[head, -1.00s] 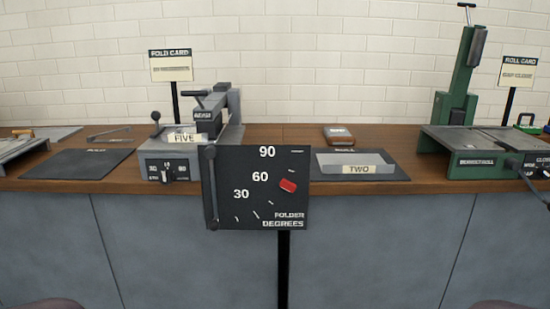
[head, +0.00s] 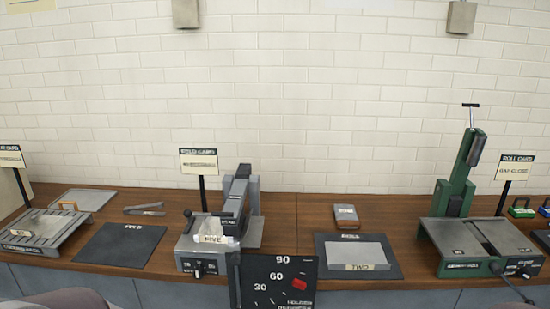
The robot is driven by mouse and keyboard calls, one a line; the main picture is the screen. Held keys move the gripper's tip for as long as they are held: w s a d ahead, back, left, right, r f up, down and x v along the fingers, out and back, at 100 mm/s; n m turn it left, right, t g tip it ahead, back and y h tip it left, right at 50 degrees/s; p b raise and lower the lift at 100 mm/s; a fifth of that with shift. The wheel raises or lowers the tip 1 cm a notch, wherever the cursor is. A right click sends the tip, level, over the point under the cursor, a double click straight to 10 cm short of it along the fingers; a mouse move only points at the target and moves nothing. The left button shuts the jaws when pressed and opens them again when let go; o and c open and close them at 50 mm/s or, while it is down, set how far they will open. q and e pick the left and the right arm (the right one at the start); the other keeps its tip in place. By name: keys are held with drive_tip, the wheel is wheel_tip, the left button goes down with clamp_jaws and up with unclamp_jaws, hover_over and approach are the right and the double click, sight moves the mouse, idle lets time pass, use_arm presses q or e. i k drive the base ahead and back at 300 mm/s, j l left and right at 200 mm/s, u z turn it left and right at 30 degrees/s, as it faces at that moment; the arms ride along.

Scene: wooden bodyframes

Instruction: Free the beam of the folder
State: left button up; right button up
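The folder (head: 195,250) is a grey machine on the wooden bench, left of centre. Its dark grey beam (head: 236,205) rises toward the back. A pale piece tagged FIVE (head: 212,238) lies at the front of the folder, beneath or beside the beam; I cannot tell whether it is clamped. A lever with a black knob (head: 188,213) stands at the folder's left side. A black degrees dial (head: 262,298) with a red pointer (head: 299,284) stands in front, cut off by the lower edge. Neither of my grippers is in view.
A dark mat (head: 119,245) lies left of the folder. Right of it, a tray tagged TWO (head: 355,252) sits on another mat, with a small brown block (head: 345,213) behind. A green machine (head: 462,235) stands further right. A fold card (head: 199,162) stands behind the folder.

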sight(237, 196)
drive_tip(key=i+j+z, duration=0.25)
drive_tip(key=i, duration=0.2)
drive_tip(key=i+j+z, duration=0.2)
drive_tip(key=i, duration=0.2)
drive_tip(key=l, duration=0.1)
